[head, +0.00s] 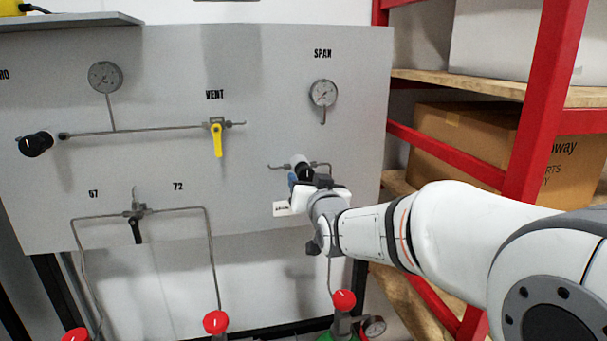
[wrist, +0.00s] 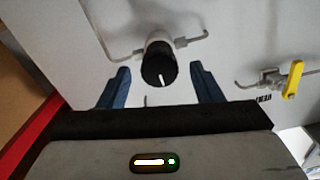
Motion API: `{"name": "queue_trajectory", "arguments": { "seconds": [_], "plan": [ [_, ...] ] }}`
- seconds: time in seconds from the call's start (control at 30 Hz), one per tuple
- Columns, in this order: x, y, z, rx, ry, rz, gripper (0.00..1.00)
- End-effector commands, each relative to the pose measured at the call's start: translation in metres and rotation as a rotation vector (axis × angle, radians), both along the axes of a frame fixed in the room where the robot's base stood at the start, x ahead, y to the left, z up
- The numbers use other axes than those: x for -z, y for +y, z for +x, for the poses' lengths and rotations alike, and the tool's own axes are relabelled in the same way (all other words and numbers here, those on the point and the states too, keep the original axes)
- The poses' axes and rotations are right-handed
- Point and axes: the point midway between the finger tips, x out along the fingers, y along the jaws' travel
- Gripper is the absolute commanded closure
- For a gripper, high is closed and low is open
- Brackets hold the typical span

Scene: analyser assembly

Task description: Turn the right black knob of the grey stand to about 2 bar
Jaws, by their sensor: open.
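The right black knob (wrist: 159,66) sits under the SPAN gauge on the grey stand (head: 270,75). It has a white pointer line on its face. In the head view the knob (head: 306,174) is partly hidden by my gripper (head: 294,181). In the wrist view my gripper (wrist: 160,88) is open, with one blue finger on each side of the knob and a gap on both sides. The SPAN gauge (head: 323,93) is small in the head view, and its reading is too small to tell.
A second black knob (head: 36,144), a gauge (head: 105,77) and a yellow VENT lever (head: 217,141) are at the left of the panel. A red rack (head: 530,130) with boxes stands at the right. Red-topped valves (head: 216,322) are below. Thin pipes run beside the knob.

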Motion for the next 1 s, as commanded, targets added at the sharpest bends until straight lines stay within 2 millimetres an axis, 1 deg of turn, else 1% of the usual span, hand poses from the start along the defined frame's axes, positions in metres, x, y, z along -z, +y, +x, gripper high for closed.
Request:
{"name": "queue_trajectory", "arguments": {
  "seconds": [0.03, 0.2, 0.53, 0.57, 1.0],
  "plan": [
    [-0.001, 0.002, 0.007, 0.000, 0.002, -0.001, 0.41],
    [-0.001, 0.006, 0.020, 0.000, 0.002, -0.001, 0.41],
    [0.000, 0.007, 0.023, -0.001, 0.001, 0.000, 0.41],
    [0.000, 0.007, 0.023, -0.001, 0.001, 0.000, 0.42],
    [0.000, 0.008, 0.023, -0.002, 0.002, 0.000, 0.78]
  ]
}}
